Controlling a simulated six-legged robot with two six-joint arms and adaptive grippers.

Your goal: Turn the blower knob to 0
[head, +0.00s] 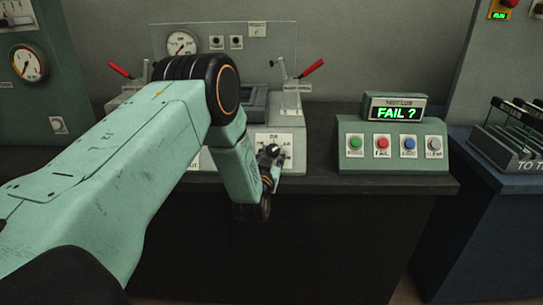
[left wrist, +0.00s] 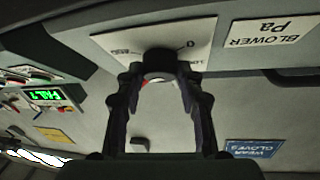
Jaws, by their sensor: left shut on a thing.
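The blower knob (left wrist: 159,56) is dark and sits on a white dial plate (left wrist: 118,44) in the left wrist view, where the plate appears upside down. A "0" mark shows on the plate just right of the knob. My left gripper (left wrist: 159,78) has its two fingers closed around the knob. In the head view my left gripper (head: 270,157) is at a white plate (head: 287,138) on the front of the bench unit. The fingers cover much of the knob, and I cannot tell where its pointer stands. My right gripper is in neither view.
A label reading "BLOWER Pa" (left wrist: 264,32) is beside the dial plate. A green button box (head: 392,162) with a "FAIL ?" display (head: 396,113) stands to the right. Two red-handled levers (head: 312,68) rise behind my arm. A rack (head: 510,135) stands at the far right.

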